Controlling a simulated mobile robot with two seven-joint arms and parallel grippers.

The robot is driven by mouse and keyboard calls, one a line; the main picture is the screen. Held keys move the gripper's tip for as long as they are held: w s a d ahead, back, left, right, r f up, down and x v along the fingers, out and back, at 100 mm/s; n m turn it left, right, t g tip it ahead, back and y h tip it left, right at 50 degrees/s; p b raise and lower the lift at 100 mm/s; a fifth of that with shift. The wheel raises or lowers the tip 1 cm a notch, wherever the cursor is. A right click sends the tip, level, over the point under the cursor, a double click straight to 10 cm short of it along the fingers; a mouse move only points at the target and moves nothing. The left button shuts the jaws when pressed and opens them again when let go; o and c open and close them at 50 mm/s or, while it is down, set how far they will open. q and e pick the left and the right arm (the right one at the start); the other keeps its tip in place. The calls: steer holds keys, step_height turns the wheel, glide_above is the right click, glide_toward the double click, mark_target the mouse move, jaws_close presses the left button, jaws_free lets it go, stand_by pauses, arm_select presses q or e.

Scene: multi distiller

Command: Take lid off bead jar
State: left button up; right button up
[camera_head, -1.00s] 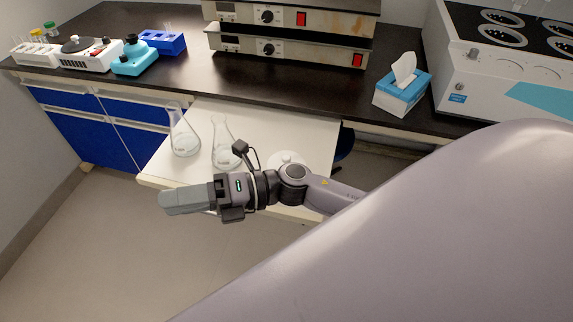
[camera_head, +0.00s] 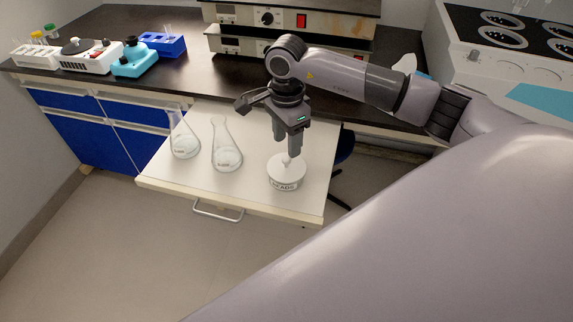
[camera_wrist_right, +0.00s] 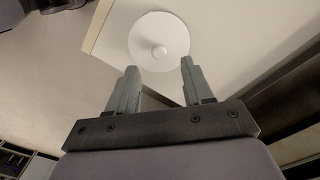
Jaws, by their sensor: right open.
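The bead jar (camera_head: 286,183) stands upright on the pulled-out white shelf, near its right front corner. Its white lid (camera_head: 287,168) with a small knob is on top. It also shows from above in the right wrist view as a white disc, the lid (camera_wrist_right: 158,40), with a round knob in the middle. My right gripper (camera_head: 292,155) points down just above the lid, close to the knob; in the head view I cannot tell if it touches. In the wrist view its two fingers (camera_wrist_right: 157,78) are apart with nothing between them. My left gripper is not in view.
Two glass flasks, one at the left (camera_head: 184,142) and one nearer the jar (camera_head: 226,152), stand on the white shelf (camera_head: 190,190). Behind is a dark bench (camera_head: 215,80) with hotplates (camera_head: 300,20), a tissue box and a large white bath unit (camera_head: 470,80).

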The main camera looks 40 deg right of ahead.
mark_target(287, 159)
step_height(287, 159, down, 5)
steer(key=shift+a+f+p, duration=0.1)
steer(key=shift+p, duration=0.35)
jaws_close()
steer(key=shift+r, duration=0.2)
